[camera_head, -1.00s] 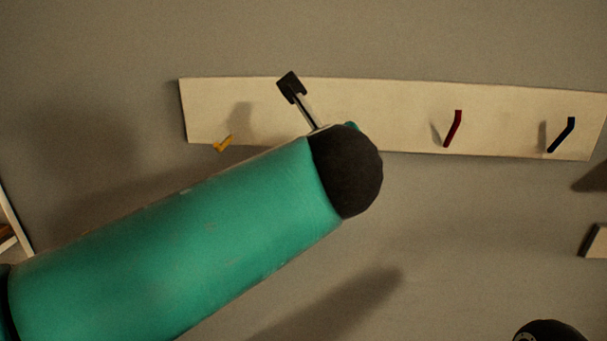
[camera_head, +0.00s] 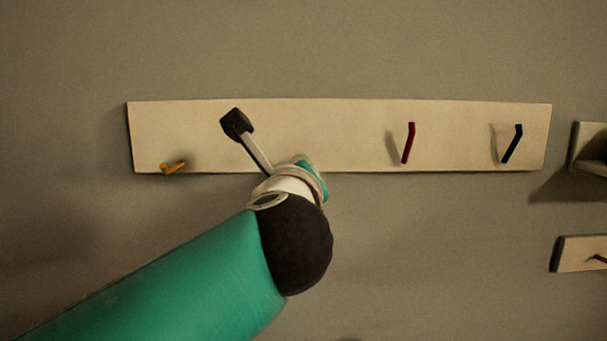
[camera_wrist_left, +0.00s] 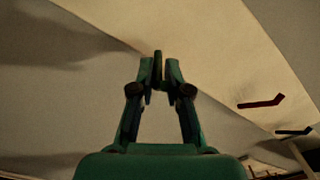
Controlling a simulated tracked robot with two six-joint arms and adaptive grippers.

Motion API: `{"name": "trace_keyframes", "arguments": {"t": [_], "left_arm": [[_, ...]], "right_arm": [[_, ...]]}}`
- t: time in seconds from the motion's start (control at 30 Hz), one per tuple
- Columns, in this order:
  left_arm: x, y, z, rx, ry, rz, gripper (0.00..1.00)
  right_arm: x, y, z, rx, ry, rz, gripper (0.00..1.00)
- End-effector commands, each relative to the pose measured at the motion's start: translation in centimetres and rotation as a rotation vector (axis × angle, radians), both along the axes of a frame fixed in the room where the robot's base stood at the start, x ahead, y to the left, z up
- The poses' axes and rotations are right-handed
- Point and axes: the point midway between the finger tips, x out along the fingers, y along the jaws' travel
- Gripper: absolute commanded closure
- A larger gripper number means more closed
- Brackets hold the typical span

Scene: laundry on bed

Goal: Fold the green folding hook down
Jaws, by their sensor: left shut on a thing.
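The green hook (camera_wrist_left: 157,65) shows in the left wrist view as a small dark green upright piece between my left fingertips. My left gripper (camera_wrist_left: 157,78) is shut on it, its two green fingers converging there. In the head view the green hook and the fingertips are hidden behind my left wrist, which covers the lower edge of the pale hook board (camera_head: 345,112) near its middle. How far the hook is tilted cannot be told. My right gripper is in neither view.
On the same board, a yellow hook (camera_head: 173,167) sits low at the left. A red hook (camera_head: 408,143) and a dark blue hook (camera_head: 512,144) stand upright to the right. A second board (camera_head: 580,254) and a shelf-like piece (camera_head: 590,148) are at the right edge.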

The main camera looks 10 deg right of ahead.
Motion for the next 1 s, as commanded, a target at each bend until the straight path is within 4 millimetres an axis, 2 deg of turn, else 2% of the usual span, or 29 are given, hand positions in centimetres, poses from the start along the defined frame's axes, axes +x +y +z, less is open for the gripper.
{"name": "trace_keyframes", "arguments": {"t": [0.03, 0.07, 0.17, 0.47, 0.63, 0.77, 1.0], "left_arm": [[0.1, 0.0, -0.6, 0.002, 0.013, 0.006, 1.0], [0.1, 0.0, -0.7, 0.002, 0.013, 0.006, 0.82], [0.1, 0.0, -0.7, 0.003, 0.013, 0.006, 0.65], [0.0, -0.1, -0.5, 0.002, 0.009, 0.002, 0.65], [-1.0, 0.0, -0.4, 0.003, 0.009, 0.001, 0.65], [-3.0, 0.3, -0.3, 0.002, 0.008, -0.002, 0.65], [-7.9, 0.9, -0.3, 0.001, 0.009, -0.003, 0.65]], "right_arm": [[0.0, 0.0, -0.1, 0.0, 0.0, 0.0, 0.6], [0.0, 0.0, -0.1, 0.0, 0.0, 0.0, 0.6], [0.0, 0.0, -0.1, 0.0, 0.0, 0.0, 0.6], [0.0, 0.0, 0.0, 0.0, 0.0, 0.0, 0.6], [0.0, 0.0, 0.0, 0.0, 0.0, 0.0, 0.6], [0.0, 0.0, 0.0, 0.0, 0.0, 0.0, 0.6], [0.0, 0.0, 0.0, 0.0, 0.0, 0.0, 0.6]]}}
